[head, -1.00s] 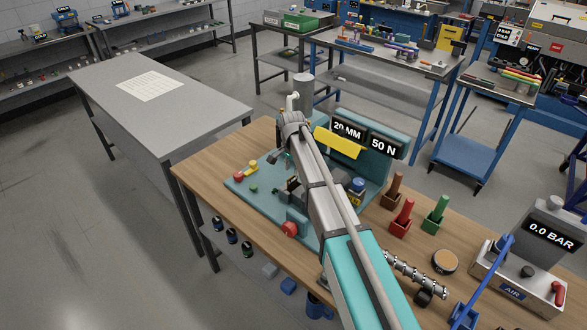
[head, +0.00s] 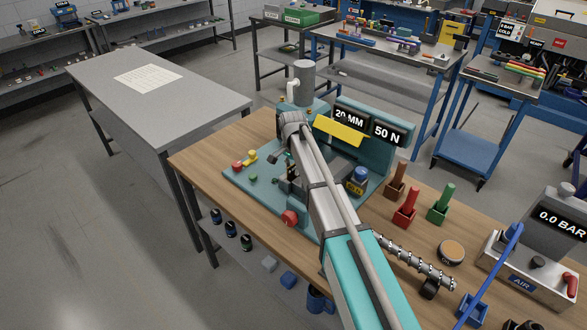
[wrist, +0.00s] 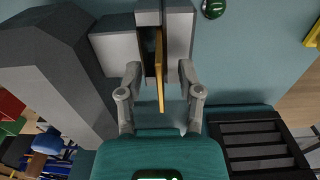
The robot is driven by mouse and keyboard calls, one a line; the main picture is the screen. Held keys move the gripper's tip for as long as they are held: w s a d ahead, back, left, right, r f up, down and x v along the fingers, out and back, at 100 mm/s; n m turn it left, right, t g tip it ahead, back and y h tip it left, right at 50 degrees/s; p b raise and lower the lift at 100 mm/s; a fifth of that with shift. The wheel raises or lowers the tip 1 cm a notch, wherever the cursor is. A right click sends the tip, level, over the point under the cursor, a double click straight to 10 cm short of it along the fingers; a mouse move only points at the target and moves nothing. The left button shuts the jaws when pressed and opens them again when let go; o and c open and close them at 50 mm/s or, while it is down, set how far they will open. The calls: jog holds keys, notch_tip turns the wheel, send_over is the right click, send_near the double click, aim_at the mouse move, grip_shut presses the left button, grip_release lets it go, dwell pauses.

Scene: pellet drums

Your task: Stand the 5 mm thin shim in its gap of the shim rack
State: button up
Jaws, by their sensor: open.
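In the wrist view my gripper (wrist: 159,74) is open, with one finger on each side of a thin yellow-orange plate (wrist: 160,72). The plate is seen nearly edge-on and looks like the shim. It stands upright, its far end at a dark gap between grey blocks (wrist: 180,35). I see clear space between each finger and the plate. I cannot tell how deep the plate sits in the gap. In the head view my arm hides the gripper and the plate.
A big grey block (wrist: 55,70) stands close left of my gripper. A black slotted frame (wrist: 262,146) lies to its right. The teal fixture (head: 247,185) carries display panels (head: 368,127) at its back. Red (head: 405,212) and green (head: 440,207) holders stand right of my arm.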

grip_shut()
jog(key=shift+r, duration=0.15)
dwell(0.4)
jog(key=shift+r+p, duration=3.35)
jog(key=shift+p, duration=0.2)
